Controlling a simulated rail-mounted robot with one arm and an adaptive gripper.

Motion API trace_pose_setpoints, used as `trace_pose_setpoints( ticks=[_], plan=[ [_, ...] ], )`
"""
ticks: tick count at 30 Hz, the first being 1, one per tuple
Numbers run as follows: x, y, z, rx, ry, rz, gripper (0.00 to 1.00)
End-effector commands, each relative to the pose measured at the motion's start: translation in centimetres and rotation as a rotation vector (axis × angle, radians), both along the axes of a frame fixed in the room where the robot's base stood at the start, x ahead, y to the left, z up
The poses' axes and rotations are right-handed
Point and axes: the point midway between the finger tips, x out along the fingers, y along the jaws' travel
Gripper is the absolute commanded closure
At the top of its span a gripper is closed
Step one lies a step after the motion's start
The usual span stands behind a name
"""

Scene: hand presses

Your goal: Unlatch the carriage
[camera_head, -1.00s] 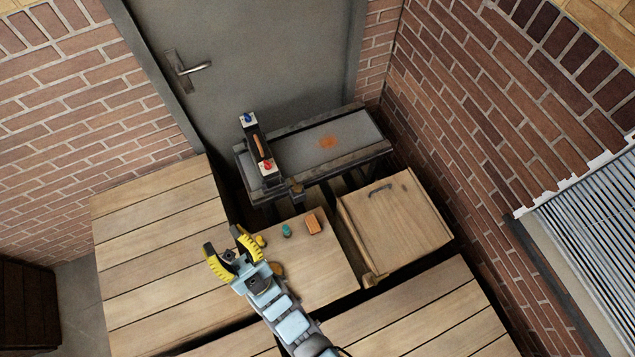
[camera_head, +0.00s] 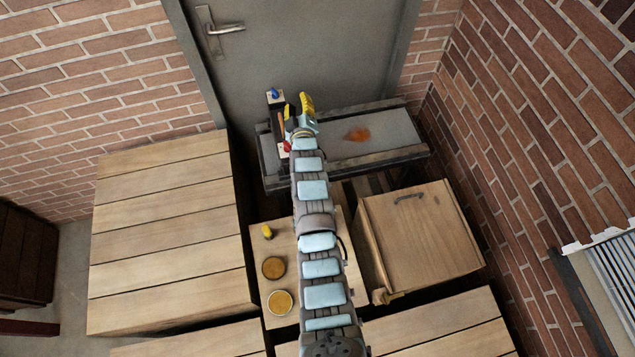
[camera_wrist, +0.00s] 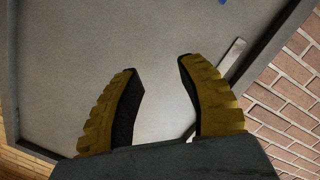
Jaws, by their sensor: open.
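The carriage (camera_head: 280,112) is a dark bar across the left part of the press bed (camera_head: 388,128). Its far white end carries a blue knob (camera_head: 275,93), and its near white end carries a red knob (camera_head: 287,146). My gripper (camera_head: 298,103) is just right of the carriage, over the bed, with yellow fingers apart. Whether it touches the carriage cannot be told. My arm hides part of the carriage's right side. In the wrist view my gripper (camera_wrist: 160,72) is open with nothing between the fingers, facing the grey door (camera_wrist: 140,35).
A small wooden table (camera_head: 262,247) bears a yellow item (camera_head: 267,231) and two round tins (camera_head: 273,268) (camera_head: 280,302). A wooden box (camera_head: 425,240) stands right of it. An orange smear (camera_head: 358,134) marks the bed. A door handle (camera_head: 222,29) and brick walls are behind.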

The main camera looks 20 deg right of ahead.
Motion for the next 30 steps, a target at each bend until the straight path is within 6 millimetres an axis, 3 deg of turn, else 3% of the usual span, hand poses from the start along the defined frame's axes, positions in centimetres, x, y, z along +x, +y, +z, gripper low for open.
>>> trace_pose_setpoints(
  ticks=[1,6,15,23,30],
  plan=[
    [1.0,-1.2,-1.8,-0.016,0.062,-0.002,0.61],
    [2.7,-4.2,-6.4,-0.06,0.307,0.029,0.61],
    [2.0,-7.7,-12.3,-0.104,0.701,0.182,0.61],
    [-1.7,-8.9,-14.2,-0.107,0.985,0.416,0.61],
    [-7.0,-8.7,-13.3,-0.086,1.17,0.703,0.61]
  ],
)
